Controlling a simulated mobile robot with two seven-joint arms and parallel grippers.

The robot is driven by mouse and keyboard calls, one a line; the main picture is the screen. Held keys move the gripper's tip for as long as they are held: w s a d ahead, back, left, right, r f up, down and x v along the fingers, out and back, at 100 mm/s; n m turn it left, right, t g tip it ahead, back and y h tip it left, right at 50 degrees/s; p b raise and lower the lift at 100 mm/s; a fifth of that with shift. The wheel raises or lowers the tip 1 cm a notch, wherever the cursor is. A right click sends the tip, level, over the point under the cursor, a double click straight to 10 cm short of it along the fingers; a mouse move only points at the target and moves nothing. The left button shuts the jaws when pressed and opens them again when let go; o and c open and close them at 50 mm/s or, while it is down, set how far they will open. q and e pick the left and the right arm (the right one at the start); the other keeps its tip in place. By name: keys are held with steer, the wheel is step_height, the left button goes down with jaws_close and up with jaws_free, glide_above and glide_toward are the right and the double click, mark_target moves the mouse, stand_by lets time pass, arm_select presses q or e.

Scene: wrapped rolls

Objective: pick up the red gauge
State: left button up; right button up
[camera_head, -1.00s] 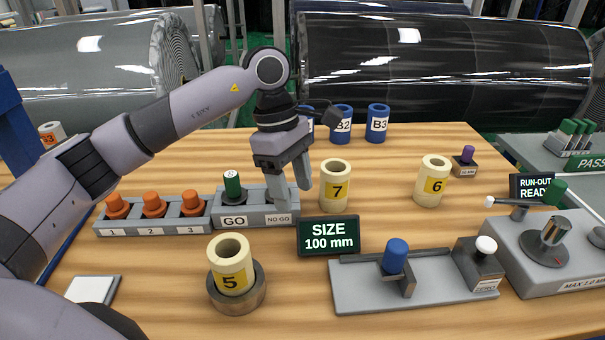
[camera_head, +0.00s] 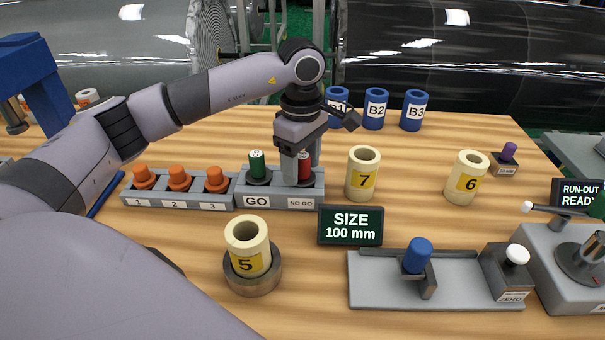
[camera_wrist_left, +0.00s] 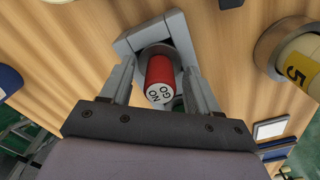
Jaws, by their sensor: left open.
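The red gauge (camera_head: 304,168) stands in the NO GO side of the grey gauge holder (camera_head: 277,202), partly hidden behind a finger of my left gripper (camera_head: 303,172). In the left wrist view, the red gauge (camera_wrist_left: 159,72) shows its white NO GO top between the two fingers of my left gripper (camera_wrist_left: 160,85). The fingers are open, one on either side of it, with a gap visible at each side. A green gauge (camera_head: 257,165) stands in the GO side. My right gripper is not in view.
Orange pegs (camera_head: 179,179) stand in a rack to the left. Core 7 (camera_head: 362,175) stands just right of the holder, and core 5 (camera_head: 247,247) sits in a round cup in front. A SIZE display (camera_head: 350,226) is close by. Blue cores (camera_head: 375,108) stand behind.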

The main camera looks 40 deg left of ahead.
arm_select(q)
steer(key=shift+c, duration=0.2)
jaws_close()
steer(key=shift+r, duration=0.1)
